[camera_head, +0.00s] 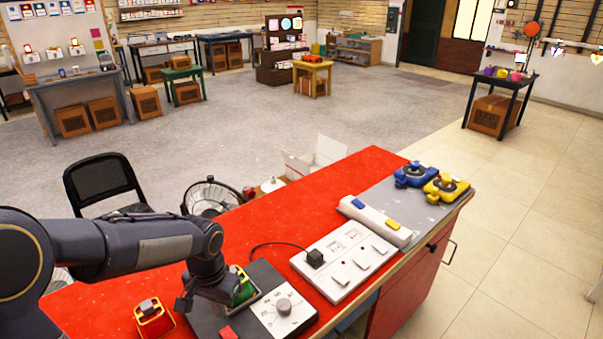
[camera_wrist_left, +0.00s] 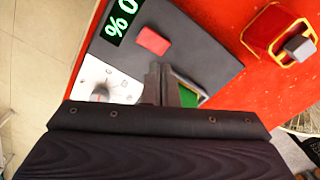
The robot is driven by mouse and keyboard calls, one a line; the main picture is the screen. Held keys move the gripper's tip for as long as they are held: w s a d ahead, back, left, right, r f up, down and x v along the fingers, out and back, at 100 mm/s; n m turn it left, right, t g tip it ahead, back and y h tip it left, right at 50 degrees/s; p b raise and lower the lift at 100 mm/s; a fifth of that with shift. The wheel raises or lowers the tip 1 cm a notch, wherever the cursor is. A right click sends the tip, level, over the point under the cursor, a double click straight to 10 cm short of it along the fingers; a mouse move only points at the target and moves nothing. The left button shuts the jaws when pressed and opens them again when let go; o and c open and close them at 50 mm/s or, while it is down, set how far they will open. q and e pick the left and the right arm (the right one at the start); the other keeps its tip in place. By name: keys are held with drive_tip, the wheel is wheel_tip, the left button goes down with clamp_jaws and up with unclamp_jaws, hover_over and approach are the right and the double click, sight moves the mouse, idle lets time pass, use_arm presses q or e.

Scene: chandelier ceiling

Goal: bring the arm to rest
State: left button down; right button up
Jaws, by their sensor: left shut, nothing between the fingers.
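My left arm (camera_head: 140,245) reaches in from the left in the head view and bends down over the red table. The left gripper (camera_head: 214,290) is low over a dark grey device (camera_head: 206,318); it also shows in the wrist view (camera_wrist_left: 162,84). Its fingers are together with nothing between them. They are beside a green block (camera_head: 243,287) seated in the device, also in the wrist view (camera_wrist_left: 187,97). I cannot tell whether they touch it. My right gripper is not in view.
The device has a white dial panel (camera_head: 283,310) and a red button (camera_wrist_left: 153,41). A white socket panel (camera_head: 343,262) is to the right. A black chair (camera_head: 103,182) and fan (camera_head: 212,197) stand behind the table.

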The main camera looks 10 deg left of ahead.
use_arm(q)
drive_tip(key=s+d+r+n+t+h, duration=0.2)
drive_tip(key=s+r, duration=0.2)
drive_tip(key=s, duration=0.4)
drive_tip(key=s+d+r+n+t+h, duration=0.1)
drive_tip(key=s+d+r+t, duration=0.1)
drive_tip(key=s+r, duration=0.3)
drive_tip(key=s+t, duration=0.1)
drive_tip(key=s, duration=0.3)
drive_tip(key=shift+n+t+h, duration=0.3)
drive_tip(key=shift+n+h, duration=0.1)
drive_tip(key=shift+r, duration=0.1)
idle(0.7)
